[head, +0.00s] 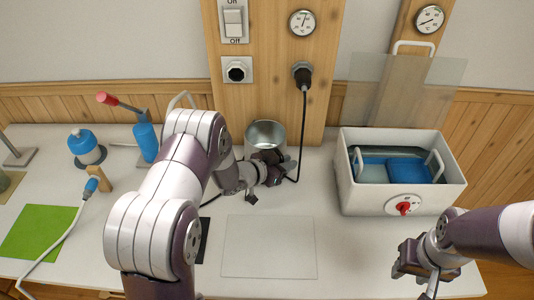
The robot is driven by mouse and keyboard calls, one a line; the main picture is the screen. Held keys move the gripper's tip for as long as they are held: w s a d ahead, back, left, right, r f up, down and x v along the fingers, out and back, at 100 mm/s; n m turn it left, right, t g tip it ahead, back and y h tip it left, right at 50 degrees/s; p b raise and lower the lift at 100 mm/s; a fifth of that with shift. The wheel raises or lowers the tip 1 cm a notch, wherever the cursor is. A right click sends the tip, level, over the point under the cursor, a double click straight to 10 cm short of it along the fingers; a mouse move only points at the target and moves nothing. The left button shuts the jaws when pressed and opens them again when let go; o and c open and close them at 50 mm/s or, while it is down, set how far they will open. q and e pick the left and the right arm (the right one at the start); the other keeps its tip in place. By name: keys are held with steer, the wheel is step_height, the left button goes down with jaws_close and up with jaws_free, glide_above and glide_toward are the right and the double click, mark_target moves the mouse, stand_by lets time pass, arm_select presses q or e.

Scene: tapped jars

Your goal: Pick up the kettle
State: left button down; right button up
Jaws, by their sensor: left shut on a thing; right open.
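The kettle appears to be the open-topped metal vessel (265,133) at the back middle of the counter, below the wooden post. Its rim is up and it looks upright. My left gripper (270,168) is at its front side, shut on a part of it. The fingers and wrist hide that part and the vessel's lower front. I cannot tell whether it touches the counter. My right gripper (408,262) is open and empty at the front right, far from the vessel.
A black cord runs from the plug (302,74) past my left gripper. A white box (397,200) with a red knob stands at right. A clear sheet (268,247) lies in front. A blue jar (86,147), blue pump bottle (146,138) and green cloth (38,231) are at left.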

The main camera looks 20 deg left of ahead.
arm_select(q)
steer(key=shift+r, duration=0.1)
stand_by(0.3)
steer(key=d+r, duration=1.1)
steer(key=shift+s+d, duration=0.15)
steer(key=shift+d, duration=0.2)
steer(key=shift+r, duration=0.1)
stand_by(0.9)
